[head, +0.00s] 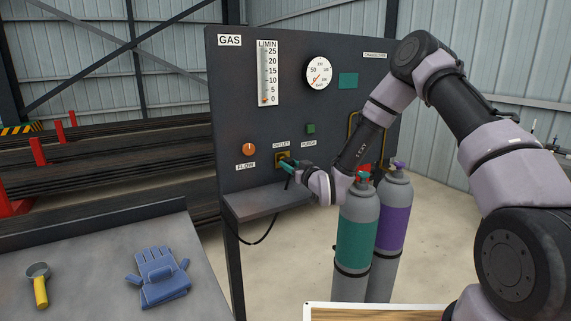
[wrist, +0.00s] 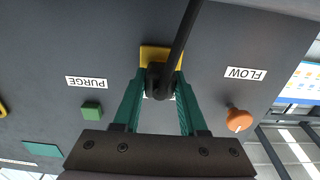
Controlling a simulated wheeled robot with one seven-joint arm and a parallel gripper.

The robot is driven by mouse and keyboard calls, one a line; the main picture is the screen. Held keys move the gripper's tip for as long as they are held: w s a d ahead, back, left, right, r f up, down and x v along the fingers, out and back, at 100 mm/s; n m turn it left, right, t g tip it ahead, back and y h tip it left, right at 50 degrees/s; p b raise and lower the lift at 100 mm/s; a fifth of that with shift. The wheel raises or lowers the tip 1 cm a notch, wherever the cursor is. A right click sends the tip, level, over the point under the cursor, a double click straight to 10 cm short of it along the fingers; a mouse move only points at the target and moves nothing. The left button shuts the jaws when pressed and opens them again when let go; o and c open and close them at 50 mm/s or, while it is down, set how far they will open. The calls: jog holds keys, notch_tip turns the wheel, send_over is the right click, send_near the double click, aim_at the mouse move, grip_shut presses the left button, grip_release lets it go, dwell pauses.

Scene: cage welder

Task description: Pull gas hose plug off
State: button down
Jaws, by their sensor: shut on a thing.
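The gas hose plug (wrist: 158,77) is dark and sits at the yellow outlet fitting (wrist: 157,54) on the grey gas panel. My gripper (wrist: 158,92) has teal fingers, one on each side of the plug, and is shut on it. In the head view my gripper (head: 287,165) reaches the outlet (head: 281,156) from the right and covers most of the plug. A black hose (wrist: 180,40) runs from the plug across the wrist view; in the head view the hose (head: 265,237) hangs below the panel's ledge. I cannot tell whether the plug is fully seated.
Beside the outlet are an orange flow knob (head: 249,149) and a green purge button (head: 311,129). A ledge (head: 270,203) juts out below. Two gas cylinders (head: 357,240) (head: 394,215) stand under my arm. A workbench (head: 90,265) with blue gloves (head: 159,277) is at the lower left.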

jog(key=shift+v, duration=2.25)
